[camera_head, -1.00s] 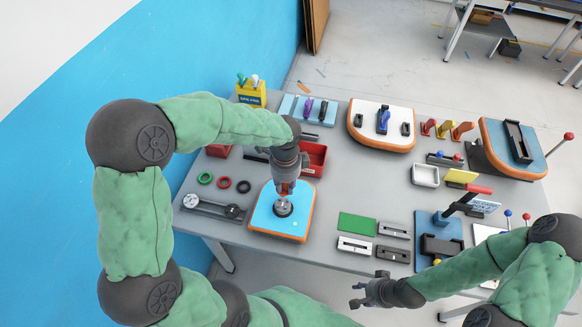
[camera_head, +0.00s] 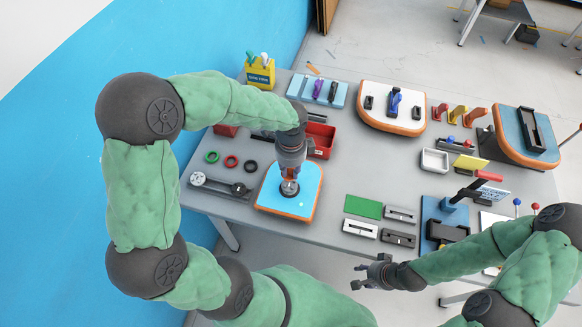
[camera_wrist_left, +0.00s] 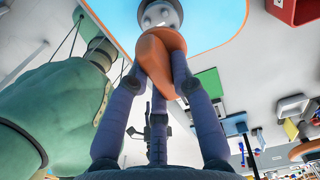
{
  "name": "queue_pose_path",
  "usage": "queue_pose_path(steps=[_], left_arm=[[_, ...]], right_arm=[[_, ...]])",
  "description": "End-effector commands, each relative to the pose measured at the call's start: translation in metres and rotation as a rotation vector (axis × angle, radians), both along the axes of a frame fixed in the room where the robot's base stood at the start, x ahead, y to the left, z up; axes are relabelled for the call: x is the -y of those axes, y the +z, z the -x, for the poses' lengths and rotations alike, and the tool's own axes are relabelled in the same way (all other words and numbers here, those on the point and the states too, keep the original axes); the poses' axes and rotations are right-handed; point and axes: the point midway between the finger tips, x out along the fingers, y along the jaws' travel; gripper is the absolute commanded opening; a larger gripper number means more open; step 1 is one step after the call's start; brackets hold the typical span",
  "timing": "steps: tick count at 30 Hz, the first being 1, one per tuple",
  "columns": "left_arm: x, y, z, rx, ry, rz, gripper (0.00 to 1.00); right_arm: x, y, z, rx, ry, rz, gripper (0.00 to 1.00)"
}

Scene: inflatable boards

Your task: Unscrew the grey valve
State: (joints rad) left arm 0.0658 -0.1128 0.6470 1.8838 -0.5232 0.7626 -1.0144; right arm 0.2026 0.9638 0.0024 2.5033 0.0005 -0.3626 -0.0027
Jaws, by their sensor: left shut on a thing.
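The grey valve sits in a dark round ring (camera_head: 290,188) on a blue board with an orange rim (camera_head: 274,205), near the front left of the table. In the left wrist view the valve's pale grey round part (camera_wrist_left: 160,16) shows at the top against the blue board. My left gripper (camera_head: 290,174) points down over the valve. In the left wrist view its fingers (camera_wrist_left: 162,62) close on an orange piece (camera_wrist_left: 160,48) right at the grey part. Whether the two are joined is unclear. My right gripper (camera_head: 360,276) is open and empty, off the table's front edge.
Left of the board lie green, red and black rings (camera_head: 231,161) and a gauge-like tool (camera_head: 218,185). A red bin (camera_head: 321,139) stands behind it. A green plate (camera_head: 363,207) and several small grey blocks lie to the right. Bare table separates them from the board.

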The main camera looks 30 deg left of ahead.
Motion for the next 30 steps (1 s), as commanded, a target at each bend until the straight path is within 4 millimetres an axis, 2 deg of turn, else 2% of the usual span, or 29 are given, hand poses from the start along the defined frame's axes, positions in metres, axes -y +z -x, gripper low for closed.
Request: queue_pose_path(steps=[3,12,30], left_arm=[[0.0,-0.014,0.0,0.0,0.0,0.0,0.0],[0.0,-0.035,0.0,-0.001,0.001,0.0,0.0],[0.0,-0.037,0.0,0.0,0.0,0.0,0.0]], right_arm=[[0.0,-0.01,0.0,0.0,0.0,0.0,0.4],[0.0,-0.025,0.0,0.0,0.0,0.0,0.4],[0.0,-0.026,0.0,0.0,0.0,0.0,0.4]])
